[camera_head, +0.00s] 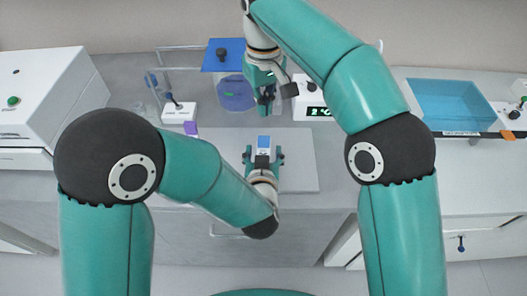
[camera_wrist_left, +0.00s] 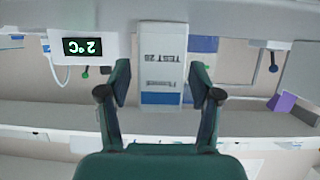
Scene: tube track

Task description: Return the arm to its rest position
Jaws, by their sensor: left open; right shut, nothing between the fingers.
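My left gripper (camera_head: 263,155) is open above the pale mat (camera_head: 300,175) at the middle of the bench. A white and blue labelled box (camera_head: 263,141) lies just beyond its fingertips. In the left wrist view the box (camera_wrist_left: 162,55), marked "TEST", shows between the two open fingers (camera_wrist_left: 160,85), with a gap on each side. My right gripper (camera_head: 268,96) is shut and empty. It is at the back of the bench, between the blue-lidded container (camera_head: 236,93) and the white device with a green display (camera_head: 312,111).
A blue tray (camera_head: 455,100) stands at the right. A white machine (camera_head: 45,95) stands at the left. A small white block with a dark knob (camera_head: 180,112) and a purple piece (camera_head: 190,128) are left of the mat. The mat's right part is clear.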

